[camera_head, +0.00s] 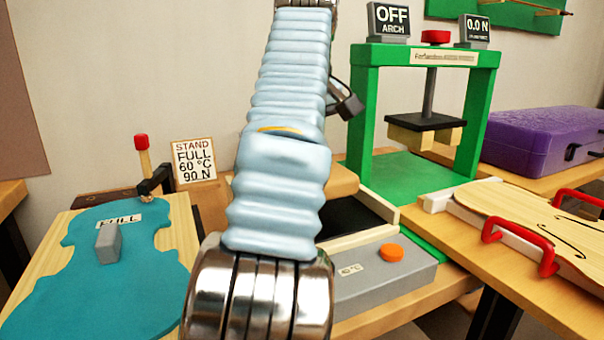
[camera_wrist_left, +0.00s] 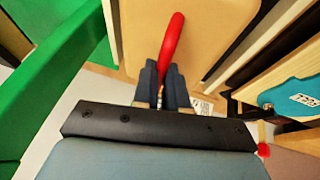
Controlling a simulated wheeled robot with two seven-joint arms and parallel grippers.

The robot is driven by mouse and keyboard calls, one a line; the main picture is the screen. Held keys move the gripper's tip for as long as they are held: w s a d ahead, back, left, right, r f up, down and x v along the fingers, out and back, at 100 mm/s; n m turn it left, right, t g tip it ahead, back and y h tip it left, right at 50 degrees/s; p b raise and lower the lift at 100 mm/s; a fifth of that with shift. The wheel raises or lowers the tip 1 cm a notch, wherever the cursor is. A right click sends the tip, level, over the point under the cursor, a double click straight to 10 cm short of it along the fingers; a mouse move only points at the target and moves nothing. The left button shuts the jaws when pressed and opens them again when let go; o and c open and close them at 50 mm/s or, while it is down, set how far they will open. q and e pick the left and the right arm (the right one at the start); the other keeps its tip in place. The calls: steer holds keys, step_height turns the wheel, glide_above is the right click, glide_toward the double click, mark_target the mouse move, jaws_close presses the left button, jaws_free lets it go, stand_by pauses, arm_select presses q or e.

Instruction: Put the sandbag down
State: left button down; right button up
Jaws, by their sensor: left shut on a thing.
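The sandbag looks like a tan, rounded block (camera_wrist_left: 215,25) with a red handle (camera_wrist_left: 171,45) in the left wrist view. My left gripper (camera_wrist_left: 163,78) is shut on the end of that handle. In the head view my blue-sleeved arm crosses the middle and hides most of the sandbag, with a tan part (camera_head: 345,181) showing to its right. The fingertips are hidden there. I cannot tell whether the sandbag's underside touches anything. My right gripper is in neither view.
A teal violin-shaped piece (camera_head: 60,285) with a grey block lies on the left bench beside a stand sign (camera_head: 194,162). The green press (camera_head: 360,110) and grey control box (camera_head: 375,282) stand right of my arm. Red-handled violin plate (camera_head: 560,225) and purple case (camera_head: 535,140) lie farther right.

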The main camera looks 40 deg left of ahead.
arm_select(q)
steer(key=shift+a+f, duration=0.2)
steer(key=shift+f, duration=0.1)
steer(key=f+b, duration=0.3)
steer(key=shift+a+f, duration=0.1)
steer(key=shift+a, duration=0.1)
steer(key=shift+f+b, duration=0.15)
steer(key=shift+b, duration=0.25)
steer(key=c, duration=1.2)
jaws_free()
steer(key=shift+o, duration=0.2)
steer(key=shift+s+d+r+p, duration=0.1)
steer(key=shift+s+r+p, duration=0.05)
steer(key=shift+r+p, duration=0.35)
steer(key=p+v, duration=0.5)
steer(key=v, duration=0.6)
